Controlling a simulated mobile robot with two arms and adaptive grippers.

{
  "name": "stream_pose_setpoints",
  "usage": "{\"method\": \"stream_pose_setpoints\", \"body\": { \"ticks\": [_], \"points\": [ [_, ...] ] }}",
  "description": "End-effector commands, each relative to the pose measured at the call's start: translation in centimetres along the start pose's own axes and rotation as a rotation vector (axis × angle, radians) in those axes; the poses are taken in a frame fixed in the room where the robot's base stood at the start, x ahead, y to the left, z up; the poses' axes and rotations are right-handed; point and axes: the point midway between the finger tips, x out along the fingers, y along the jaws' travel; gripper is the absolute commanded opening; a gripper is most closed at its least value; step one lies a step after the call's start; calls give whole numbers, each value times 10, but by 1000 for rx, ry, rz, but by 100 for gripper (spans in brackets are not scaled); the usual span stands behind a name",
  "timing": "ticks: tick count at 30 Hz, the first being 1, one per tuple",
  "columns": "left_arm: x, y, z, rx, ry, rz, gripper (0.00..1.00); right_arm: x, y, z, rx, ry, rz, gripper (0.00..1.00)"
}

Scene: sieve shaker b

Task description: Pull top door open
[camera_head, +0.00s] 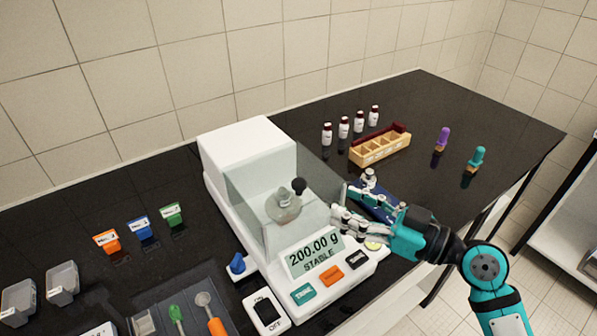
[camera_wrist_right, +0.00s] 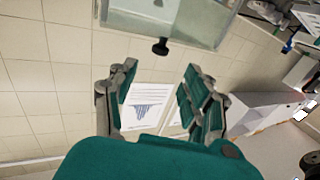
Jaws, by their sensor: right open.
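The white balance (camera_head: 250,142) has a clear glass chamber (camera_head: 255,190) at its front. A black knob (camera_head: 298,185) shows at the glass. The knob also appears in the right wrist view (camera_wrist_right: 160,47), at the edge of a glass pane (camera_wrist_right: 190,15). I cannot tell for sure which pane bears the knob; no clear gap shows. A flask (camera_head: 284,206) stands inside the chamber. My right gripper (camera_head: 339,204) is open and empty, to the right of the knob and apart from it. In the wrist view the knob lies beyond the fingertips (camera_wrist_right: 160,74). My left gripper is not in view.
The display panel (camera_head: 314,252) reads 200.00 g. Several bottles (camera_head: 344,127) and a wooden rack (camera_head: 378,147) stand behind my right gripper. Purple (camera_head: 442,138) and teal (camera_head: 476,158) items stand farther right. A dark tray (camera_head: 170,300) with tools lies at front left.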

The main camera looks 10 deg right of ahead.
Motion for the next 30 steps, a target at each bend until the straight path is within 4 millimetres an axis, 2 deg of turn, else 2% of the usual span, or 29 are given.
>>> {"method": "stream_pose_setpoints", "body": {
  "ticks": [1,5,9,15,21,28,30],
  "points": [
    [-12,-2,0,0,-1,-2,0,12,1,-7,5,5,1,50],
    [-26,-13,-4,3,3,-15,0,41,1,-7,5,5,2,50],
    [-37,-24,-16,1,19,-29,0,70,1,-5,5,3,2,50],
    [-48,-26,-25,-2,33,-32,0,98,1,-2,3,1,2,50],
    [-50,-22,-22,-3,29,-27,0,108,1,0,1,0,2,50],
    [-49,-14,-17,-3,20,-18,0,109,1,1,1,-1,2,50],
    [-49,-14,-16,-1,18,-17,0,108,1,1,1,-1,2,43]
  ]
}}
